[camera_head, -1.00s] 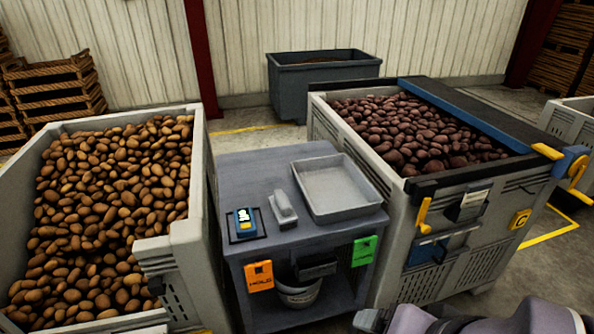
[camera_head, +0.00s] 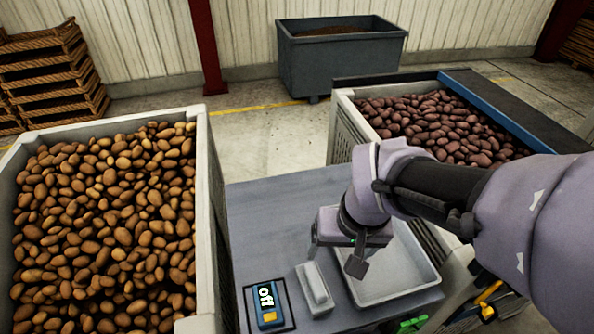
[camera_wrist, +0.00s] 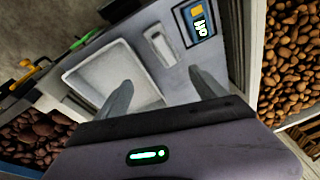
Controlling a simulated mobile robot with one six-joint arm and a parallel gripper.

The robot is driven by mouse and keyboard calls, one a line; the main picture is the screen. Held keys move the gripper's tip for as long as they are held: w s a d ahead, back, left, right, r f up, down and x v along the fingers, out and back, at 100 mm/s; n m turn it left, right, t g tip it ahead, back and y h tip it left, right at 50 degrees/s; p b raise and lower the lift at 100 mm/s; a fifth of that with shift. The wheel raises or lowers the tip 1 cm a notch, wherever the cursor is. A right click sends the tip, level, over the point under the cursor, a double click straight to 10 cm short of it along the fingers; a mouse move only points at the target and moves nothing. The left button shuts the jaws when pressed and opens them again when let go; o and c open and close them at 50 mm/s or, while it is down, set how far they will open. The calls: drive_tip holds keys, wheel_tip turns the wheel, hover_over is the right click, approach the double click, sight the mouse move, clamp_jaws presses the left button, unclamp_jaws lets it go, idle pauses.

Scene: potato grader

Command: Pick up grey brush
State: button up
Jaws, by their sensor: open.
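The grey brush (camera_head: 314,289) lies on the grey table top (camera_head: 276,212), between the blue scale and the shallow tray. In the wrist view the brush (camera_wrist: 160,46) lies beyond my fingertips, between their lines. My gripper (camera_head: 335,258) is above the table, over the tray's left part and just behind and right of the brush. In the wrist view my gripper (camera_wrist: 160,84) has its two fingers spread with nothing between them. The brush is not touched.
The grey tray (camera_head: 428,270) is right of the brush; the blue scale (camera_head: 265,306) reading "off" is left. A potato crate (camera_head: 207,200) stands left, and a crate of red potatoes (camera_head: 343,120) at right. A dark bin (camera_head: 340,62) stands behind.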

sight(312, 277)
drive_tip(key=w+a+f+n+g+h+p, duration=0.1)
drive_tip(key=w+a+f+n+g+p, duration=0.1)
drive_tip(key=w+a+f+n+p, duration=0.3)
drive_tip(key=shift+m, duration=0.7)
drive_tip(key=f+b, duration=0.1)
drive_tip(key=f, duration=0.2)
drive_tip(key=s+f+b, duration=0.1)
drive_tip(key=f+b, duration=0.1)
drive_tip(key=f, duration=0.2)
drive_tip(key=d+f+b, duration=0.1)
drive_tip(key=f, duration=0.3)
drive_tip(key=shift+s+f, duration=0.2)
drive_tip(key=f+b, duration=0.2)
drive_tip(key=f, duration=0.1)
drive_tip(key=f+b, duration=0.1)
drive_tip(key=f, duration=0.1)
drive_tip(key=shift+s+d+f, duration=0.25)
drive_tip(key=shift+r, duration=0.2)
drive_tip(key=shift+c, duration=0.7)
drive_tip(key=c, duration=1.5)
wheel_tip(312, 277, up, 10)
drive_tip(key=p, duration=0.4)
